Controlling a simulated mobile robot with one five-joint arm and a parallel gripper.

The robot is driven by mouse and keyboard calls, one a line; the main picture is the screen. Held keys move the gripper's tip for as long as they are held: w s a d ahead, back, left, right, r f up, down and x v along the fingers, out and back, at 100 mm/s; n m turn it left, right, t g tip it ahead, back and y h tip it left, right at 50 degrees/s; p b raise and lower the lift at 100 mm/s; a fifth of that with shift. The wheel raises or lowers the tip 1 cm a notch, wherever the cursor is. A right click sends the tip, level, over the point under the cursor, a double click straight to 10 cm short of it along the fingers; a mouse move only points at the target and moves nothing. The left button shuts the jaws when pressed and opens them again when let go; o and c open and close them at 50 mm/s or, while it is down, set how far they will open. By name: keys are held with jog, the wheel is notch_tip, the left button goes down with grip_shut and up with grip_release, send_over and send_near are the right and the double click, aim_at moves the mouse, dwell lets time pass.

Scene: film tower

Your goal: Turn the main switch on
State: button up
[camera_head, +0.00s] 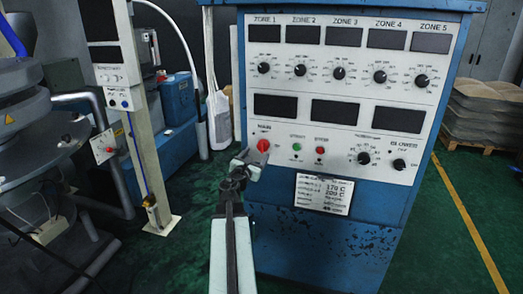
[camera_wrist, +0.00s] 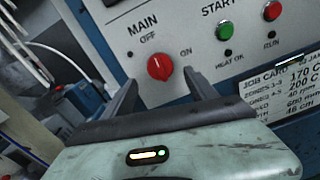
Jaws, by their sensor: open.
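The main switch is a red round knob (camera_wrist: 160,66) on the light panel, under the label MAIN, with OFF marked above it and ON to its right. Which mark it points to is too small to tell. It also shows in the head view (camera_head: 263,145) at the left of the panel's lower row. My gripper (camera_wrist: 160,80) is open, its two dark fingers apart and pointing at the panel, just below and either side of the knob. Nothing is between the fingers. In the head view my gripper (camera_head: 247,162) is close to the knob's lower left; contact cannot be told.
A green button (camera_wrist: 225,31) and a red button (camera_wrist: 272,11) sit right of the knob. A job card (camera_head: 323,194) is fixed below on the blue cabinet (camera_head: 330,245). Displays are dark.

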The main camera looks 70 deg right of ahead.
aim_at(261, 149)
jog(key=d, duration=0.6)
jog(key=shift+d, duration=0.3)
jog(key=shift+a, duration=0.1)
jog(key=c, duration=1.4)
